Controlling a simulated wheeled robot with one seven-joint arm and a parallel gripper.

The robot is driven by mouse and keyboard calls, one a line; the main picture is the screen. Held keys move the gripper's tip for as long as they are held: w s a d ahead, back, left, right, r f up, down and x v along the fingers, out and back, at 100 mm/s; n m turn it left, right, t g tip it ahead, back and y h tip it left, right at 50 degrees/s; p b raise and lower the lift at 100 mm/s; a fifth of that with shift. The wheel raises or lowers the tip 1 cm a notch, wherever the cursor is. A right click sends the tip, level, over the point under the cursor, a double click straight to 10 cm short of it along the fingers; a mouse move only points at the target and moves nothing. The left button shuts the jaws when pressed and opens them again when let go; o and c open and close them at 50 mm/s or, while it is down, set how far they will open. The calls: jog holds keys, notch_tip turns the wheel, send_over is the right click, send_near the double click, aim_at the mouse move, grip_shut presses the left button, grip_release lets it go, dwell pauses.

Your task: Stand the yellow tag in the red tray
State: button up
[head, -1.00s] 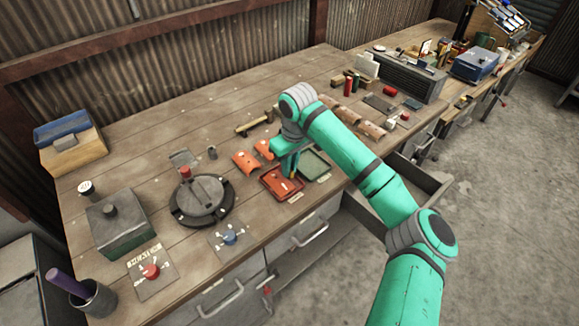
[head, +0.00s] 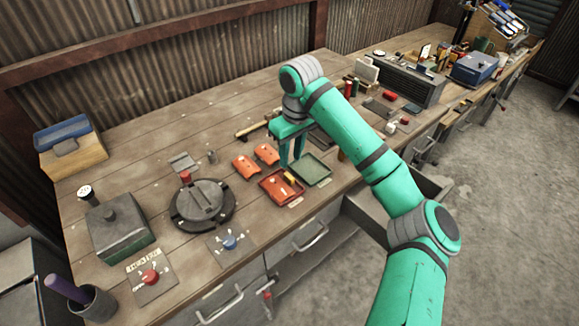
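The red tray (head: 270,188) lies on the bench near its front edge. The yellow tag (head: 290,178) is in the right part of the red tray and looks upright, though it is small and its lean is hard to judge. My gripper (head: 291,160) is above and behind the tag, apart from it. Its two fingers point down with a gap between them, and nothing shows between them.
A green tray (head: 316,168) sits right beside the red tray. Orange curved pieces (head: 244,167) lie behind and left. A round dark lidded device (head: 203,204) stands to the left. An open drawer (head: 368,216) juts out below the bench front.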

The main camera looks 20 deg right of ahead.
jog(key=r, duration=0.4)
jog(key=shift+s+d+r, duration=0.1)
jog(key=shift+s+r, duration=0.15)
jog(key=shift+r, duration=0.15)
